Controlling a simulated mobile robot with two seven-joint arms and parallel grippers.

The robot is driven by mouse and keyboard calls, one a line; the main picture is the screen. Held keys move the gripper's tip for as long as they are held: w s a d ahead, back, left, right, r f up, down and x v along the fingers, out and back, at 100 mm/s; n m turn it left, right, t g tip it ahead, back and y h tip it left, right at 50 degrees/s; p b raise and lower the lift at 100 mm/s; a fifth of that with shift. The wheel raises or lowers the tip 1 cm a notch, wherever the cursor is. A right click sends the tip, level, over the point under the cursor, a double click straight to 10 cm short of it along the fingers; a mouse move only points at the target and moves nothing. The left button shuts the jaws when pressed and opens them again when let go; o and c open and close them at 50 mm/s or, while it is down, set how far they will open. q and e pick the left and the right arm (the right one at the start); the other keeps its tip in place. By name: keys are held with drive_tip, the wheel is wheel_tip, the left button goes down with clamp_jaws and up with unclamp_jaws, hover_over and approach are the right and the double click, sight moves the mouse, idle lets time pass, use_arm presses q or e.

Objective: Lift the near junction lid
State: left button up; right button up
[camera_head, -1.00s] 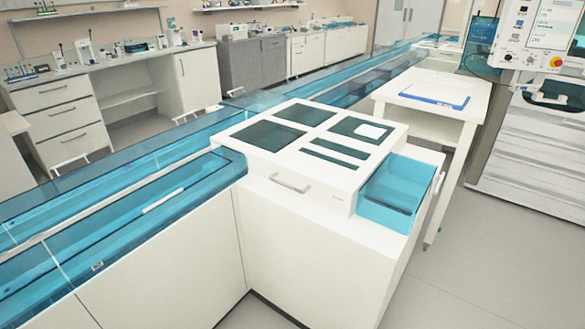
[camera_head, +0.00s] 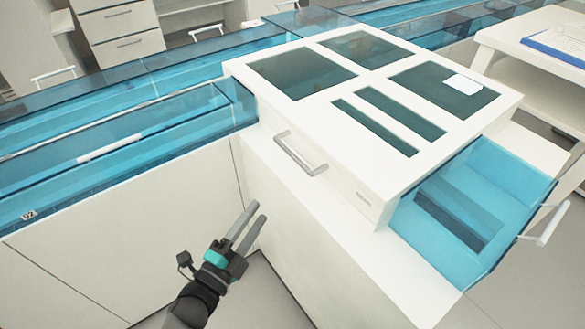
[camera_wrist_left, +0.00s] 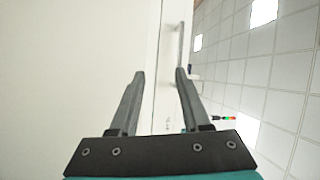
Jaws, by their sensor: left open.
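The near junction lid (camera_head: 375,105) is a white panel with several dark windows, lying shut and flat on the white junction cabinet. Its grey bar handle (camera_head: 300,155) is on the side facing me. My left gripper (camera_head: 252,211) is open and empty, below and to the left of that handle, in front of the cabinet and apart from it. In the left wrist view the two fingers (camera_wrist_left: 160,75) are spread with nothing between them. A bar that looks like the handle (camera_wrist_left: 181,42) shows beyond the fingertips there. My right gripper is not in view.
A blue see-through bin (camera_head: 480,205) with a handle juts out at the cabinet's right. Blue covered tube track (camera_head: 110,150) runs along the left, with a white wall below it. A small white piece (camera_head: 463,84) lies on the lid. Floor in front is clear.

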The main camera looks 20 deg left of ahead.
use_arm(q)
wheel_tip(320, 180, up, 3)
drive_tip(key=m, duration=0.2)
drive_tip(key=t+h, duration=0.1)
approach(293, 153)
drive_tip(key=x, duration=0.2)
drive_tip(key=b+x, duration=0.1)
drive_tip(key=x, duration=0.5)
drive_tip(key=shift+f+b, duration=0.3)
drive_tip(key=shift+w+d+r, duration=0.1)
drive_tip(key=shift+w+d, duration=0.1)
drive_tip(key=shift+w, duration=0.7)
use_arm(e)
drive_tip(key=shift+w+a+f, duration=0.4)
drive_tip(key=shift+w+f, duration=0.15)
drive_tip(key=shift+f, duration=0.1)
use_arm(q)
drive_tip(key=shift+c, duration=0.4)
clamp_jaws()
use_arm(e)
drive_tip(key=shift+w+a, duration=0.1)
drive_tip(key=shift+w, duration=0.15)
